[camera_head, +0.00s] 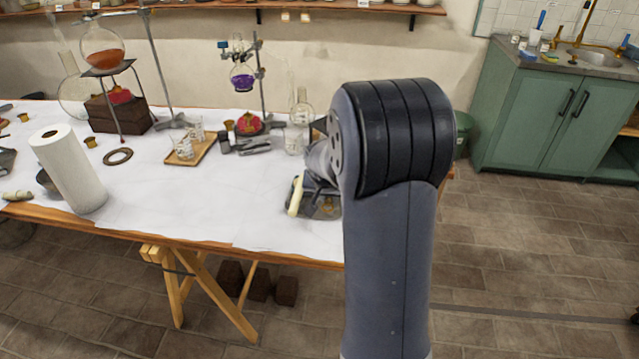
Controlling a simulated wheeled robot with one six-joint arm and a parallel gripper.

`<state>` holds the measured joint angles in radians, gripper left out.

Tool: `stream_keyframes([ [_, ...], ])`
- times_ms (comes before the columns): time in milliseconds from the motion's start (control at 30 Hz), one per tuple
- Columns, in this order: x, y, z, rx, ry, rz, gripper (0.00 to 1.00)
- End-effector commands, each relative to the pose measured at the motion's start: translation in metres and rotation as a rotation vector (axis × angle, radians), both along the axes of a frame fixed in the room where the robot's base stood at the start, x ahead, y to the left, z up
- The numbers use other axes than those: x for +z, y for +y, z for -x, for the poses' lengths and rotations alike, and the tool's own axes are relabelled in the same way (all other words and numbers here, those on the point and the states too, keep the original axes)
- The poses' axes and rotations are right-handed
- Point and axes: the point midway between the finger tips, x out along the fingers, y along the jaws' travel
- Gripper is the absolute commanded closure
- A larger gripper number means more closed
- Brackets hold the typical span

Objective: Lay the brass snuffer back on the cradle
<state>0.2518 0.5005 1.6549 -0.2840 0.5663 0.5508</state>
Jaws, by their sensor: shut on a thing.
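My gripper (318,186) is over the right front part of the white-covered table, mostly hidden behind my own grey and black arm. Only a dark part of it shows. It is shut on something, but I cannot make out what. A pale yellow stick-like piece (295,196) shows just left of it, and a small brownish patch (326,207) shows below it. I cannot tell what either one is. I cannot pick out the brass snuffer or the cradle for certain; my arm covers that part of the table.
A paper towel roll (68,168) stands at the front left. A wooden tray with glasses (190,152), a stand with a purple flask (243,77) and an orange flask on a tripod (103,48) stand farther back. The middle front of the tabletop (210,205) is clear.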

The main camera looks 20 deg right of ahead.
Motion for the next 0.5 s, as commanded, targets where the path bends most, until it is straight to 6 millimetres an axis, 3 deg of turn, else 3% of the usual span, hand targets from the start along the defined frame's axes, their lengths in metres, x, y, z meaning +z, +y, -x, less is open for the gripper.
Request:
stream_keyframes([
  [500, -0.024, 0.000, 0.000, 0.000, 0.001, -0.001, 1.00],
])
